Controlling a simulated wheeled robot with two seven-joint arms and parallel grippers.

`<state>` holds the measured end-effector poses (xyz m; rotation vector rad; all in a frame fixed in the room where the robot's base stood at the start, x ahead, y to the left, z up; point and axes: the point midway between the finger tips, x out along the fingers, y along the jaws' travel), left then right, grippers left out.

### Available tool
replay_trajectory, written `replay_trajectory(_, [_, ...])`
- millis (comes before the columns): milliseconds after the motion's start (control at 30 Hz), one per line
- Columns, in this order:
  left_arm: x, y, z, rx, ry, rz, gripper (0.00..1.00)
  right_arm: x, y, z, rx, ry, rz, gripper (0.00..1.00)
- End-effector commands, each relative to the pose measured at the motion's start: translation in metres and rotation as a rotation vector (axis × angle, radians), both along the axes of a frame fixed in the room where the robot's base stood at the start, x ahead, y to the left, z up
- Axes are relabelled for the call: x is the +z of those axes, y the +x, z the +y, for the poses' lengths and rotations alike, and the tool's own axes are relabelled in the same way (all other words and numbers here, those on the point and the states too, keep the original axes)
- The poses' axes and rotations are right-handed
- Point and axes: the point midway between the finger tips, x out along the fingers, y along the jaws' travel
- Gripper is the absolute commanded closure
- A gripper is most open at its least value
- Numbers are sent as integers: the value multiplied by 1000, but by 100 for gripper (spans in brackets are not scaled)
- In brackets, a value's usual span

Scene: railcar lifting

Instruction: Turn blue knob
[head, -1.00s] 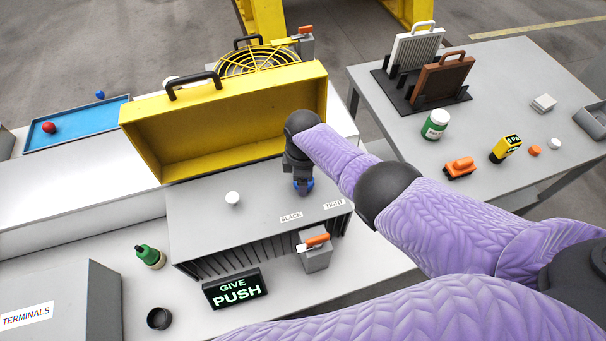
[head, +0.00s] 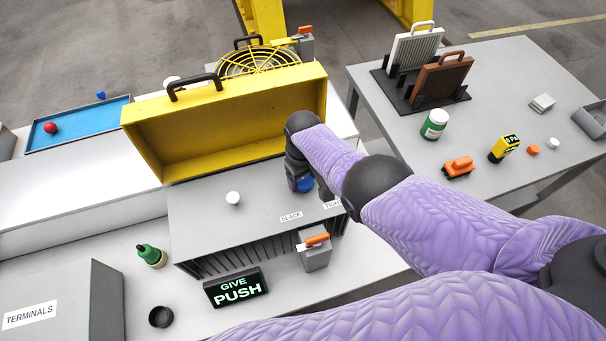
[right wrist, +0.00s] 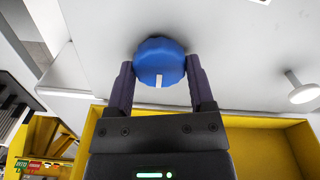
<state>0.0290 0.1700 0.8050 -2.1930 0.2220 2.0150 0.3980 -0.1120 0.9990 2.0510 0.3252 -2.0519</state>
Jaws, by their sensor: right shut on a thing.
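The blue knob (right wrist: 160,62) sits on the grey box top (head: 240,222). In the right wrist view it is a round, ridged knob with a white mark on its edge. My right gripper (right wrist: 162,85) has one finger on each side of it and is shut on it. In the head view the blue knob (head: 304,185) shows only in part below my right gripper (head: 302,178), which hides the rest. The SLACK label (head: 291,217) lies in front of the knob, and the TIGHT label (head: 332,205) is partly covered. My left gripper is not in view.
A white knob (head: 233,198) stands left on the same box. The raised yellow lid (head: 230,125) is close behind my gripper. An orange-handled switch (head: 316,245) and the GIVE PUSH sign (head: 236,288) stand in front. A side table (head: 400,125) is at right.

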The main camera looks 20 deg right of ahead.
Motion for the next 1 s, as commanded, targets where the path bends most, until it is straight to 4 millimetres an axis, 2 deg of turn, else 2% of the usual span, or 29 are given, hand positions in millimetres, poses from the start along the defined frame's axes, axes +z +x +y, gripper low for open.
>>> replay_trajectory(1000, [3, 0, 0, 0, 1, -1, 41, 0, 0, -1, -961, 0, -1, 90])
